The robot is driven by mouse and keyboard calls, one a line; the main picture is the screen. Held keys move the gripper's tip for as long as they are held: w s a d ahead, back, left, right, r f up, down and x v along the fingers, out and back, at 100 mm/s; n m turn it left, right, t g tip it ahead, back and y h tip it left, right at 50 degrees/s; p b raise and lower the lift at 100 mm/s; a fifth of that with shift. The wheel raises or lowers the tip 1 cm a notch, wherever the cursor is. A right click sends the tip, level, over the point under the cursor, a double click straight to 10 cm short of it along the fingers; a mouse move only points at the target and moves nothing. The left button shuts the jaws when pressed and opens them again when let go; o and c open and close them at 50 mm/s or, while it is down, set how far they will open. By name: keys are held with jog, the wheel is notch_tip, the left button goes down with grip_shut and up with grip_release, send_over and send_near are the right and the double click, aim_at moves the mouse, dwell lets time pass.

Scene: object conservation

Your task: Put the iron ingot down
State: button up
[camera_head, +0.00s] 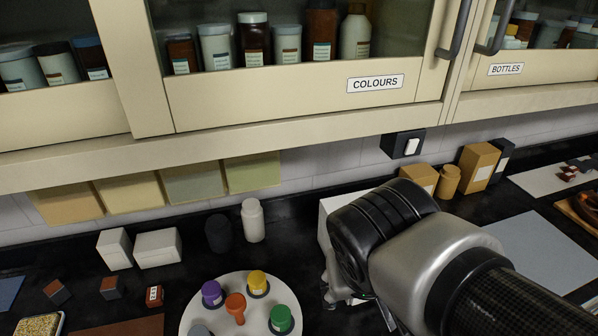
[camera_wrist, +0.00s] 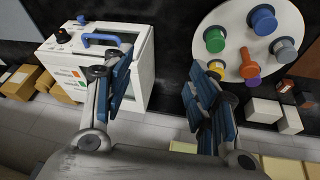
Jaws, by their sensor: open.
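My gripper (camera_wrist: 160,68) is open in the wrist view, its two blue-padded fingers spread apart. Only dark bench and a strip of grey tiles show between them, and I see nothing held. In the head view my wrist hides most of the gripper. I cannot identify the iron ingot in either view. Small labelled blocks lie at the lower left of the head view: a brown one (camera_head: 56,291), a second one (camera_head: 110,288) and a reddish one (camera_head: 154,296). I cannot tell whether any is iron.
A white round board (camera_head: 240,290) with several coloured knobs lies left of my wrist. A white device with a blue handle (camera_wrist: 101,39) stands beside the left finger in the wrist view. White boxes (camera_head: 158,247) and jars (camera_head: 252,220) line the back. The cabinet (camera_head: 300,105) overhangs the bench.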

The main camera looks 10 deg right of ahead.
jog(key=shift+n+y, duration=0.5)
jog(key=shift+y, duration=0.3)
jog(key=shift+s+a, duration=0.15)
jog(key=shift+s, duration=1.15)
jog(key=shift+s+a, duration=0.1)
jog(key=shift+s, duration=1.15)
